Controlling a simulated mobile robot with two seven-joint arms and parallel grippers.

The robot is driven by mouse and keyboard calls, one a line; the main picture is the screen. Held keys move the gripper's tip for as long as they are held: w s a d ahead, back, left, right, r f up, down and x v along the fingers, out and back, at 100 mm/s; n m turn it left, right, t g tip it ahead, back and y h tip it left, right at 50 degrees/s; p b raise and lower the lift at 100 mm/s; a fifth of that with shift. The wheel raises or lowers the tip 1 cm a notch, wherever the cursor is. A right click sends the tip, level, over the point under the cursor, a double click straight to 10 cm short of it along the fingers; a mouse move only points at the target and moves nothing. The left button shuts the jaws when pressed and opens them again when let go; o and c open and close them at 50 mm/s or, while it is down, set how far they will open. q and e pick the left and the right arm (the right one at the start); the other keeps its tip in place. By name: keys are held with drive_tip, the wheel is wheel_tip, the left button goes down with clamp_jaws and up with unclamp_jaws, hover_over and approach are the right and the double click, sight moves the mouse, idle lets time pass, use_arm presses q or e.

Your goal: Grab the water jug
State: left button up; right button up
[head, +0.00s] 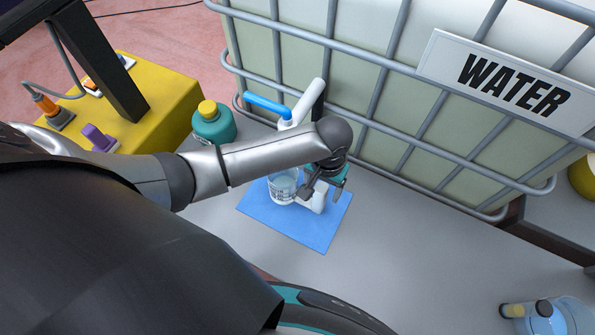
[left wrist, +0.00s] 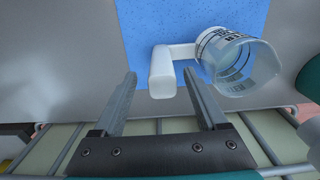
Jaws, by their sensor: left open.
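The water jug (head: 283,188) is a clear cup with dark markings and a white handle (head: 314,200). It stands on a blue mat (head: 325,234) below the tank's tap. My left gripper (head: 322,187) is above the handle side of the jug, and its arm hides part of the scene. In the left wrist view the jug (left wrist: 236,62) is at upper right, with its handle (left wrist: 164,74) appearing between the tips of my open left gripper (left wrist: 160,76). I cannot tell whether they touch. My right gripper does not show.
A caged tank marked WATER (head: 515,82) stands behind, with a white tap and blue lever (head: 267,104) close to my arm. A teal bottle (head: 213,125) stands left of it, near a yellow block (head: 165,92). A clear container (head: 560,315) is at lower right. The grey surface between is clear.

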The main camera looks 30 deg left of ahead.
sight(297, 187)
use_arm(q)
drive_tip(key=shift+f, duration=0.55)
wheel_tip(297, 187, down, 5)
drive_tip(key=b, duration=0.2)
drive_tip(key=shift+w+a+b, duration=0.1)
drive_tip(key=shift+a+b, duration=0.05)
drive_tip(key=shift+b, duration=0.2)
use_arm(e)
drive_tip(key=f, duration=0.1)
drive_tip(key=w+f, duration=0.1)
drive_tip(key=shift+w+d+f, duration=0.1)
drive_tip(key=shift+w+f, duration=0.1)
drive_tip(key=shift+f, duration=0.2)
use_arm(q)
clamp_jaws()
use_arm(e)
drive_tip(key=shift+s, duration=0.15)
use_arm(q)
drive_tip(key=shift+r, duration=0.1)
